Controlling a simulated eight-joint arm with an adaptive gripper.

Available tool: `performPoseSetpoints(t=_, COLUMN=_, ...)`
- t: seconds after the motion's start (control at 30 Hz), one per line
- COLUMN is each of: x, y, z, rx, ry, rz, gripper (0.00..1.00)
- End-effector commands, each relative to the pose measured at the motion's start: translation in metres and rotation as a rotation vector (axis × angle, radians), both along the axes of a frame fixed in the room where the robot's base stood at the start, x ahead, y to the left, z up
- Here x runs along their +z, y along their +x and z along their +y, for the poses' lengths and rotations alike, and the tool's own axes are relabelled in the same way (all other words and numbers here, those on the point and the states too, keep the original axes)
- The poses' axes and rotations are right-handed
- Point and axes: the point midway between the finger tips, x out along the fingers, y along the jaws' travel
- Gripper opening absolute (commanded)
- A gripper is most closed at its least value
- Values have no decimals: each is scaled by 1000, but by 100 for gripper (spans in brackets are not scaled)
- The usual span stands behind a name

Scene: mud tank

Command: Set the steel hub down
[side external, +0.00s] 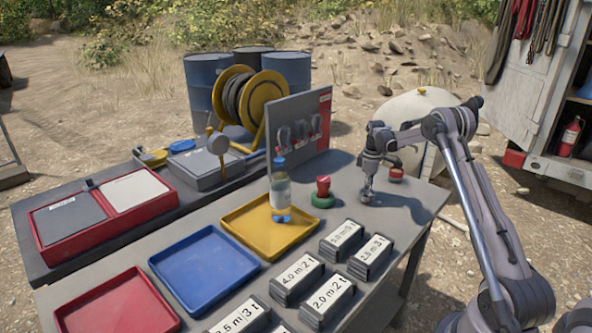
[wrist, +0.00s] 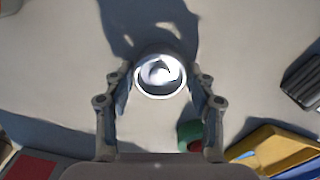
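The steel hub (wrist: 160,74) is a shiny round metal piece with a pale ring around it, seen from above in the wrist view. My gripper (wrist: 160,78) has one finger on each side of it, and the fingers look closed against its rim. In the side view my gripper (side external: 368,194) points down, low over the right end of the grey table (side external: 408,200). The hub is small and mostly hidden by the fingers there. Whether it touches the tabletop or hangs just above it is hard to tell.
A red-topped green piece (side external: 323,193) stands left of my gripper. A clear bottle (side external: 280,195) stands in the yellow tray (side external: 245,222). Blue (side external: 205,270) and red (side external: 115,305) trays and several labelled dark blocks (side external: 342,237) lie nearer. Bare tabletop surrounds my gripper.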

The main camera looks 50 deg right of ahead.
Motion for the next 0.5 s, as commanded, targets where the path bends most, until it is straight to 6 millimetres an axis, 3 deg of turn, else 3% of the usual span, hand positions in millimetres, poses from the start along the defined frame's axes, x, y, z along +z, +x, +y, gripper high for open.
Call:
performPoseSetpoints(t=0.37, x=1, y=0, z=0, rx=0, ry=0, rz=0, gripper=76)
performPoseSetpoints(t=0.5, x=10, y=0, z=0, rx=0, ry=0, rz=0, gripper=76)
